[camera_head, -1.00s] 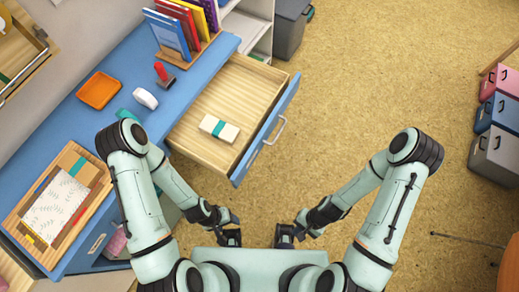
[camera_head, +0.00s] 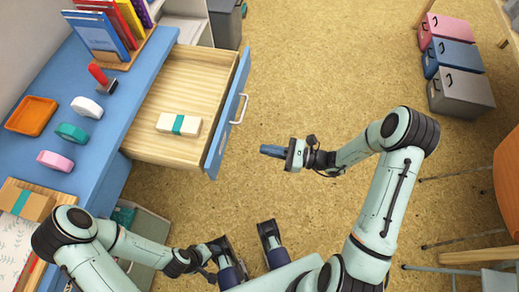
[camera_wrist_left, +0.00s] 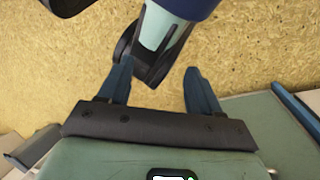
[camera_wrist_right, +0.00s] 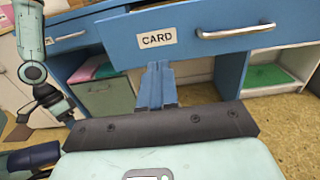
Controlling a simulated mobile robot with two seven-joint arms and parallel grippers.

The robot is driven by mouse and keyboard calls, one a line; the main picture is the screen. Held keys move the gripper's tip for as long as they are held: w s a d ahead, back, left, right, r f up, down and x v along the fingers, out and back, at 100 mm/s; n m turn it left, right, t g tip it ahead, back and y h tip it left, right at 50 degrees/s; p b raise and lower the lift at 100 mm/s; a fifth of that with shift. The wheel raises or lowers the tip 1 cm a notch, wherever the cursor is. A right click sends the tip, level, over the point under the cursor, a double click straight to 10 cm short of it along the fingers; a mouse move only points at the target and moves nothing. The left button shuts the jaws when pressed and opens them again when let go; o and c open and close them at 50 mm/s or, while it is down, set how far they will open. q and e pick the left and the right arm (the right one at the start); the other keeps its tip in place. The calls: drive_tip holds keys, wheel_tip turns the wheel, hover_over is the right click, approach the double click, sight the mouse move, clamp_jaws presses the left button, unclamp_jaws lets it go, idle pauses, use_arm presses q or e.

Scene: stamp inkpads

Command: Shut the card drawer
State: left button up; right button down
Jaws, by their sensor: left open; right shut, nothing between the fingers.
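The card drawer (camera_head: 193,75) is pulled well out of the blue desk. Its blue front (camera_head: 215,150) has a silver handle (camera_head: 240,109). In the right wrist view the front (camera_wrist_right: 190,22) bears the label CARD (camera_wrist_right: 157,40), with the handle (camera_wrist_right: 236,32) to its right. My right gripper (camera_head: 264,150) is shut and empty, in front of the drawer front, with a gap of floor between. Its closed fingers (camera_wrist_right: 158,68) appear below the label in the right wrist view. My left gripper (camera_wrist_left: 155,82) is open and empty over the floor, low in the head view.
A white box with a teal band (camera_head: 165,122) lies inside the drawer. A red-handled stamp (camera_head: 98,74), an orange tray (camera_head: 30,115) and several inkpads stand on the desktop (camera_head: 95,130). Coloured cabinets stand far right. The floor (camera_head: 310,80) right of the drawer is clear.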

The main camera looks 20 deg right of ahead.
sight(223, 142)
drive_tip(key=b+x, duration=0.1)
drive_tip(key=x, duration=1.1)
drive_tip(key=shift+s, duration=0.1)
use_arm(q)
drive_tip(key=shift+w+a+f+t, duration=0.2)
drive_tip(key=shift+w+a+f, duration=0.1)
drive_tip(key=shift+w+f, duration=0.25)
drive_tip(key=shift+w+a+f+t, duration=0.25)
drive_tip(key=shift+w+f, duration=0.15)
drive_tip(key=shift+w, duration=0.25)
